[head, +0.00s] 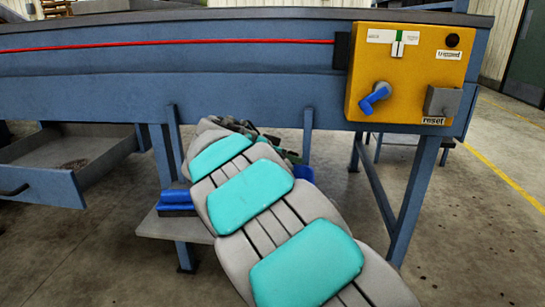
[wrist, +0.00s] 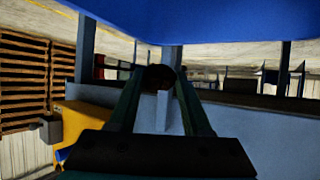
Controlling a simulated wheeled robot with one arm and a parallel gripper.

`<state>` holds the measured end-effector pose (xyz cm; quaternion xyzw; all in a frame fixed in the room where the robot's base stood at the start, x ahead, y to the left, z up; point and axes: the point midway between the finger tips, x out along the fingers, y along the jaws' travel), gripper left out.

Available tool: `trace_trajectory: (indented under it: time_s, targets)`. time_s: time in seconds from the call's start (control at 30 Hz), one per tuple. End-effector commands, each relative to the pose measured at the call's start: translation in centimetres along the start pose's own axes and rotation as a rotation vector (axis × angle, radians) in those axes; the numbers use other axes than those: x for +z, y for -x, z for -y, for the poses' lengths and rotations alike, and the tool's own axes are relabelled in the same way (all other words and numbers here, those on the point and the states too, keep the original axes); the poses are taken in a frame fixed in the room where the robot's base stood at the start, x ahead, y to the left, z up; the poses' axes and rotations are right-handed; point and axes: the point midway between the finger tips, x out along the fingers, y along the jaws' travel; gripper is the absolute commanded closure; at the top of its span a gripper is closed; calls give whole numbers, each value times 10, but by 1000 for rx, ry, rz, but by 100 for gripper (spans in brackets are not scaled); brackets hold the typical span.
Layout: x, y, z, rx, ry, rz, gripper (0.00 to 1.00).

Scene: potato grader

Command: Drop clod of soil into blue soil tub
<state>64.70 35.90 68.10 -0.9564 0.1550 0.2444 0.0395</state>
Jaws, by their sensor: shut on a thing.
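My gripper (wrist: 160,80) is shut on a dark brown lump, the clod of soil (wrist: 161,76), held between its fingertips in the wrist view. In the head view my arm reaches down in front of the blue-grey machine, and its far end and the clod are mostly hidden behind the arm. A small patch of bright blue (head: 304,175) shows just right of the arm below the machine. It may be the blue soil tub, but most of it is hidden. A broad blue surface (wrist: 220,20) fills the top of the wrist view; I cannot tell what it belongs to.
The machine's long side (head: 70,100) carries a red cord (head: 170,45). A yellow control box (head: 410,72) with a blue knob is at the right. An open drawer (head: 65,165) is at the left. A low shelf (head: 165,228) bears a blue item (head: 176,200). Floor at right is clear.

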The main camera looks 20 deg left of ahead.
Motion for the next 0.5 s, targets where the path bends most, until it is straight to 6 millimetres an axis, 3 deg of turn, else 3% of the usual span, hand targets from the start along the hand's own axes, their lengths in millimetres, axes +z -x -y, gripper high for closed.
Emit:
trace_trajectory:
  time_s: [0.07,0.2,0.5]
  targets:
    - [6,17,15,6,-4,1,100]
    - [10,32,23,24,-12,1,100]
    - [30,26,24,31,-12,0,100]
